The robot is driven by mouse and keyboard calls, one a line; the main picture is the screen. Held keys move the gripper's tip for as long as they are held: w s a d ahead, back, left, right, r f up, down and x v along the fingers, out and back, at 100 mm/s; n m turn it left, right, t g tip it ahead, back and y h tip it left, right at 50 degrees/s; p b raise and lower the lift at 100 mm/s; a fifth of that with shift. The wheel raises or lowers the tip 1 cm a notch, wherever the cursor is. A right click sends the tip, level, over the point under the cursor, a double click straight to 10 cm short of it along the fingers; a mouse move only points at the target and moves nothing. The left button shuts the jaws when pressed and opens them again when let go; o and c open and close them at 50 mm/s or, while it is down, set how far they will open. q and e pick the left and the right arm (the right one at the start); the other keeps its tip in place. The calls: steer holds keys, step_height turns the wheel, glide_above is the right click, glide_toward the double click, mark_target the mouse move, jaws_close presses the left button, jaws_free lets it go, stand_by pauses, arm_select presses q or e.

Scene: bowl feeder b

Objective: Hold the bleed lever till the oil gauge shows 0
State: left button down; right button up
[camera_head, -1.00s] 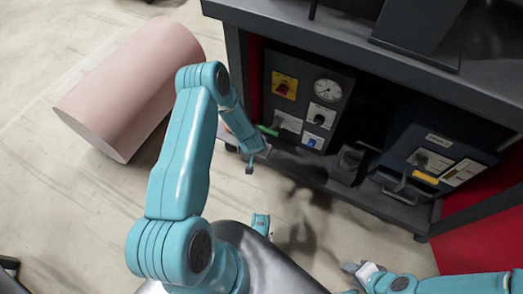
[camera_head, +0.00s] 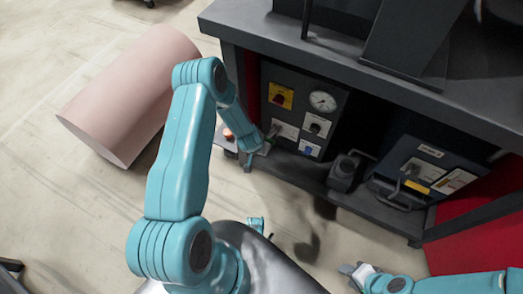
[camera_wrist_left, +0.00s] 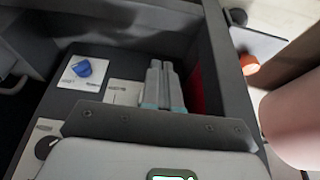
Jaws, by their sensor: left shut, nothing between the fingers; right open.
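A dark panel under the bench holds a round white gauge (camera_head: 323,101); its reading is too small to tell. A white lever label (camera_head: 285,130) lies below a red switch on a yellow plate (camera_head: 282,97). My left gripper (camera_head: 262,147) is at the panel's lower left, close to this label. In the left wrist view its fingers (camera_wrist_left: 163,85) are shut and empty over the panel, beside the label. I cannot make out the bleed lever; the gripper may hide it. My right gripper (camera_head: 357,272) is open and empty, low over the floor, away from the panel.
A black knob (camera_head: 315,126) and a blue knob (camera_head: 307,150) sit on the panel. An orange knob (camera_wrist_left: 248,64) stands beside it. A blue box (camera_head: 425,170) is on the shelf at right. A pink cylinder (camera_head: 130,90) lies on the floor at left.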

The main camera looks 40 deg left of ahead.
arm_select(q)
steer(key=p+v, duration=0.2)
steer(key=v, duration=0.6)
steer(key=shift+s+r+p, duration=0.35)
steer(key=shift+p, duration=0.05)
stand_by(0.5)
